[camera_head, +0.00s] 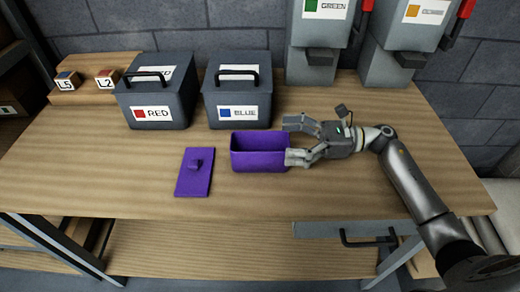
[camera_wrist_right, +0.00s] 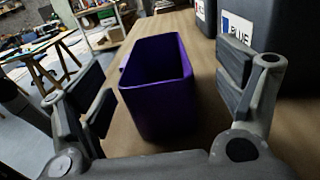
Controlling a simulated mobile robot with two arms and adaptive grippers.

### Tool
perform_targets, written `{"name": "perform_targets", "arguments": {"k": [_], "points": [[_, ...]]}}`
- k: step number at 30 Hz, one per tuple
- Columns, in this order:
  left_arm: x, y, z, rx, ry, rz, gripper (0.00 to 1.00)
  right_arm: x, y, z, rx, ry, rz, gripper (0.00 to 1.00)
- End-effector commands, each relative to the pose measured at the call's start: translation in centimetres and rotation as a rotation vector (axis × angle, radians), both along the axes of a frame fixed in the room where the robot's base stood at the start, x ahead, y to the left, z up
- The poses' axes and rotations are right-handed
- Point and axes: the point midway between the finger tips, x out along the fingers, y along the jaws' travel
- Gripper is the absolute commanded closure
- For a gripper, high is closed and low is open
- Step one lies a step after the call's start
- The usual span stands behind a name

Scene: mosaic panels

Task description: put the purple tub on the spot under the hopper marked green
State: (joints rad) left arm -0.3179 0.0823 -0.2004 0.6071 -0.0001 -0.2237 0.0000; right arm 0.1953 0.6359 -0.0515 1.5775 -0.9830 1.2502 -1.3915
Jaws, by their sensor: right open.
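The open purple tub (camera_head: 259,160) stands upright on the table, in front of the blue-marked bin. It looks empty in the head view. Its purple lid (camera_head: 195,172) with a small knob lies flat to its left. My right gripper (camera_head: 288,140) is open at the tub's right end, its fingers pointing left. In the right wrist view the tub (camera_wrist_right: 160,95) stands between and ahead of the two spread fingers (camera_wrist_right: 168,95); contact cannot be told. The hopper marked green (camera_head: 318,35) stands at the back right; the table spot under it shows no tub. My left gripper is out of view.
Grey bins marked red (camera_head: 158,95) and blue (camera_head: 238,95) stand behind the tub. Another hopper, with an orange mark (camera_head: 400,45), is right of the green one. Small blocks (camera_head: 106,78) sit on a wooden stand at the left. The front left tabletop is clear.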

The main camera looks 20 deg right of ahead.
Motion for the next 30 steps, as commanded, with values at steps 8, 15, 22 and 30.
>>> {"name": "perform_targets", "arguments": {"k": [8,15,22,30], "points": [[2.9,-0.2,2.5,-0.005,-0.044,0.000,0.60,0.2,3.5,0.1,0.004,0.002,0.001,0.12],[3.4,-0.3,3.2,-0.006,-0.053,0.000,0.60,0.9,5.7,-0.4,0.000,-0.001,-0.001,0.12],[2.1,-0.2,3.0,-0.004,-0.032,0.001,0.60,0.9,5.8,-0.6,-0.001,-0.001,0.000,0.15],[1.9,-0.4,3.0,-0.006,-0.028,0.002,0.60,0.9,5.7,-0.5,-0.001,-0.001,0.000,0.50]]}}
